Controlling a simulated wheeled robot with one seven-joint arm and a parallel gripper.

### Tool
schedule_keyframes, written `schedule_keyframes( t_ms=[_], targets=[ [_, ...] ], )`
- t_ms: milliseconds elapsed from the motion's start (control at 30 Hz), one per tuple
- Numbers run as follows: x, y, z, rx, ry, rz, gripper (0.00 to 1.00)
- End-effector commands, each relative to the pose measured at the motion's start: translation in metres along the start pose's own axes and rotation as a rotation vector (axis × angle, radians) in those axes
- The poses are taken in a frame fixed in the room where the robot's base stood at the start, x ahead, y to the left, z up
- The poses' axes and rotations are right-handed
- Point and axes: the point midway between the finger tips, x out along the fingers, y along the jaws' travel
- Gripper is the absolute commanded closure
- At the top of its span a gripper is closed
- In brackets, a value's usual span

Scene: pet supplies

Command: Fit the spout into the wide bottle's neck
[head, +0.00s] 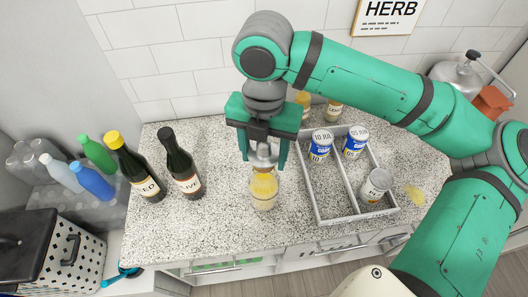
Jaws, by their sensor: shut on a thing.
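My gripper (265,160) points down above the counter and is shut on a silvery-grey piece, which looks like the spout (263,153). Its jaws hide much of this piece. Directly below stands a wide clear bottle (264,190) with yellow contents and a pale label, upright on the speckled counter. The held piece is in line with the bottle's top in this view. The bottle's neck is mostly hidden by the jaws, and I cannot tell whether the piece touches or enters it.
Two dark bottles, one plain-topped (183,168) and one yellow-capped (140,172), stand left. A grey divided tray (345,212) with cans lies right. Small jars (333,112) stand behind. The speckled counter (225,225) is clear in front and left of the wide bottle.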

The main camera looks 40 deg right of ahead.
Motion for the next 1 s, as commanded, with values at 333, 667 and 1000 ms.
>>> schedule_keyframes(
  t_ms=[333,667,1000],
  targets=[
    [0.004,0.0,0.0,0.0,0.001,0.0,0.69],
    [0.011,0.0,0.0,0.0,0.0,0.0,0.69],
    [0.018,0.0,0.0,0.0,0.001,0.0,0.69]
  ],
)
